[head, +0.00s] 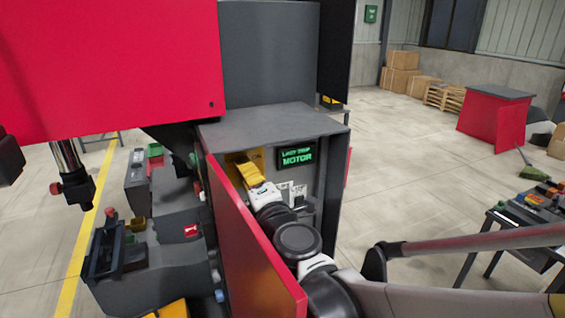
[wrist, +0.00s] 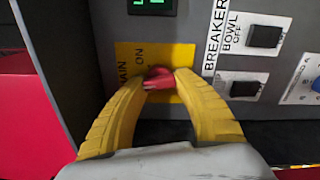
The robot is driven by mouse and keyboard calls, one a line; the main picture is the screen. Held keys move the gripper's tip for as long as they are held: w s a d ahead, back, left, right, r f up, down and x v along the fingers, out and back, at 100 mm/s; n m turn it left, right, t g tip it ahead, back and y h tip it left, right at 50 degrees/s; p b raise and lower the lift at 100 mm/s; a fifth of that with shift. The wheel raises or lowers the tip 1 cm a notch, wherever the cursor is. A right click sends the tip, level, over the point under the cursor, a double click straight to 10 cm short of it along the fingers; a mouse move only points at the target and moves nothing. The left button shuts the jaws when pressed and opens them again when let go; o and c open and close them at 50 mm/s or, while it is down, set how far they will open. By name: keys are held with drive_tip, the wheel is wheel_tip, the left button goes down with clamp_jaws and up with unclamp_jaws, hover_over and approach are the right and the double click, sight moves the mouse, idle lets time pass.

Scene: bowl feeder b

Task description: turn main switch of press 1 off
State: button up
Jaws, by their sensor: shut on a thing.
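The main switch is a red knob (wrist: 158,76) on a yellow plate (wrist: 126,54) marked "MAIN" and "ON" in the wrist view. My gripper (wrist: 159,84) has its two yellow fingers closed around the knob from both sides. The fingers cover part of the knob and plate, so the knob's exact position is hard to tell. In the head view my gripper (head: 248,172) reaches into the open grey cabinet (head: 255,125) of the press, and the knob is hidden there.
The open red cabinet door (head: 250,245) stands close to the left of my arm. A green-lettered display (head: 296,155) sits on the panel. Black breaker switches (wrist: 264,37) are right of the knob. A table with parts (head: 535,205) stands at the right; open floor lies between.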

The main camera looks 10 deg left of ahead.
drive_tip(key=n+b, duration=0.1)
drive_tip(key=n, duration=0.5)
drive_tip(key=shift+f, duration=0.1)
drive_tip(key=shift+n, duration=0.3)
idle(0.3)
drive_tip(key=o, duration=1.2)
drive_tip(key=shift+w, duration=0.1)
drive_tip(key=shift+c, duration=0.2)
drive_tip(key=v, duration=1.2)
